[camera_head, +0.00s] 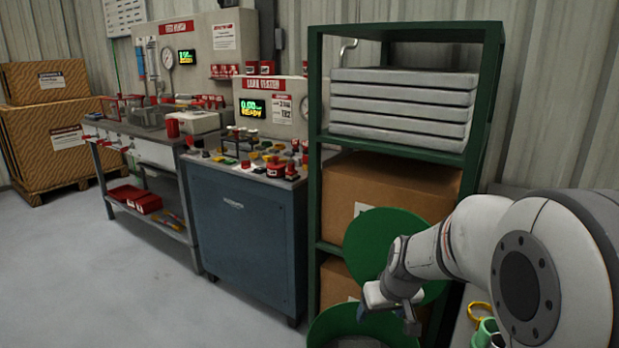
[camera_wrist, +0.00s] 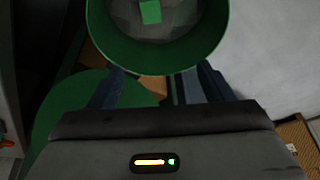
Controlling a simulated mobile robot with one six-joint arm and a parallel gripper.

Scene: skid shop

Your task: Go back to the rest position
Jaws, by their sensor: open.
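My gripper (camera_head: 389,314) is at the end of my white arm, at the lower right of the head view. It is open and points down, with nothing seen between its fingers. In the wrist view the two dark fingers (camera_wrist: 160,88) are spread apart. A round green bin (camera_head: 345,325) stands below the gripper in the head view. The wrist view looks down into this bin (camera_wrist: 222,40), with a small green piece (camera_wrist: 150,11) inside. A green disc, perhaps its lid (camera_head: 378,235), stands behind the gripper, and the fingers appear apart from it.
A green shelf rack (camera_head: 313,150) with cardboard boxes (camera_head: 395,190) and grey stacked slabs (camera_head: 400,105) stands behind the arm. A blue cabinet (camera_head: 245,235) and a workbench (camera_head: 150,225) are to the left. A yellow ring (camera_head: 478,312) lies under my arm. The floor (camera_head: 100,270) at left is clear.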

